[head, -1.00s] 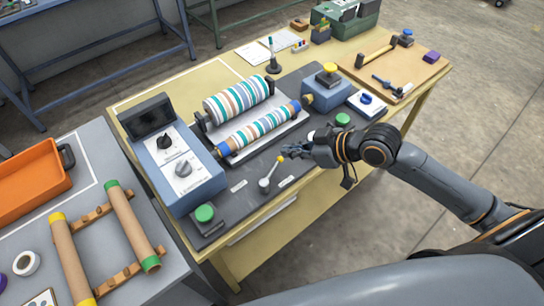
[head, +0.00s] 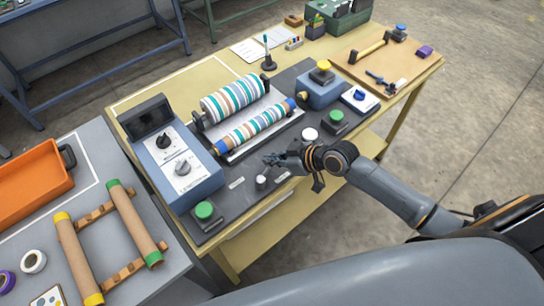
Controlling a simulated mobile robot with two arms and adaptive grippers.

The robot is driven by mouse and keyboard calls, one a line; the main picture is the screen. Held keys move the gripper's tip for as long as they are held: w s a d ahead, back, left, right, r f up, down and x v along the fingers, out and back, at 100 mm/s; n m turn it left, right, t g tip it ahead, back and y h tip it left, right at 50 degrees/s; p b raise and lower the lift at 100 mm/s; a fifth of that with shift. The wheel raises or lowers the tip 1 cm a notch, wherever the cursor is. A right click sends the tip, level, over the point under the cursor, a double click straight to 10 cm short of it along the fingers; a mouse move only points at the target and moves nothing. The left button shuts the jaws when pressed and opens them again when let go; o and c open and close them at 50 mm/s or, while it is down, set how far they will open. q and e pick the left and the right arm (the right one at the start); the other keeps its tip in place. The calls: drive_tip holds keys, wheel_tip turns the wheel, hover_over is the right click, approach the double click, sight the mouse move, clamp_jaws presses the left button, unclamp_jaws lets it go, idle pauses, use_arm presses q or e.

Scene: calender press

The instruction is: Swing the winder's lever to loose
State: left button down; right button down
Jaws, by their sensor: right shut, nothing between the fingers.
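The winder's lever shows only by its pale round pivot (head: 261,182), on the dark base plate (head: 232,205) in front of the rolls. Its arm and yellow knob are not visible; my right gripper covers the area just above and right of the pivot. My right gripper (head: 268,160) is shut and empty, its fingers pointing left, over the plate between the striped roll and the pivot. I cannot tell whether it touches the lever. Two small labels lie on the plate, a left one (head: 237,184) and a right one (head: 283,176); their text is unreadable. My left gripper is not in view.
A striped roll (head: 234,97) and a thinner one (head: 255,128) lie behind the gripper. A blue control box (head: 185,167) stands left. Green buttons sit at front left (head: 204,210) and right (head: 336,116). A white round cap (head: 310,134) is close behind my right wrist.

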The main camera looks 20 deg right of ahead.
drive_tip(key=shift+w+f, duration=0.1)
drive_tip(key=shift+s+d, duration=0.35)
drive_tip(key=shift+s, duration=0.3)
drive_tip(key=shift+w+a, duration=0.1)
